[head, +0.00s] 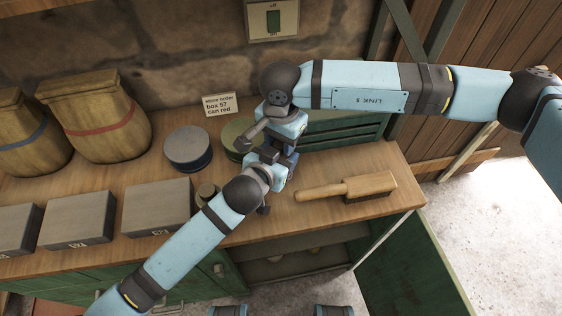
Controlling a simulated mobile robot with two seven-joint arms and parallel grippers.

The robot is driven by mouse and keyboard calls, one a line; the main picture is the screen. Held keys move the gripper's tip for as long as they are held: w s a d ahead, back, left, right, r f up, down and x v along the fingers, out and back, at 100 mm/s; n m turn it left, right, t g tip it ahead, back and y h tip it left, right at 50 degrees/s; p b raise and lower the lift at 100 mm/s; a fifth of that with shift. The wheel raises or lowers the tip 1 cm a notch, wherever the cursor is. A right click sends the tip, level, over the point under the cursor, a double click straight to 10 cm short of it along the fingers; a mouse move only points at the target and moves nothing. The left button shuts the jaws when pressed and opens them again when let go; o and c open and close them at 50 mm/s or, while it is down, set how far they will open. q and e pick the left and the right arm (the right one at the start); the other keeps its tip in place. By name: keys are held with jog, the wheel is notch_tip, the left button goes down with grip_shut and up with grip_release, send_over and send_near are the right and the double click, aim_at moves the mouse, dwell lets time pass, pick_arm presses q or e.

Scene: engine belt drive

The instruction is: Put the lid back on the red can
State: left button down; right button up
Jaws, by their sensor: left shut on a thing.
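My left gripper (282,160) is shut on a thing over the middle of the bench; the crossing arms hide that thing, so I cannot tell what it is. My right gripper (284,140) is close above it, and its fingers are too hidden to read. No red can or loose lid can be made out for certain. A round blue tin with a grey top (188,148) stands left of the grippers. A round green tin (236,135) is partly hidden behind my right wrist. A card (220,105) behind them reads "box 57" and "can red".
A wooden brush (347,188) lies right. A green drawer unit (345,125) stands behind.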

jog(key=c, duration=0.3)
jog(key=m, duration=0.3)
jog(key=shift+c, duration=0.2)
jog(key=o, duration=1)
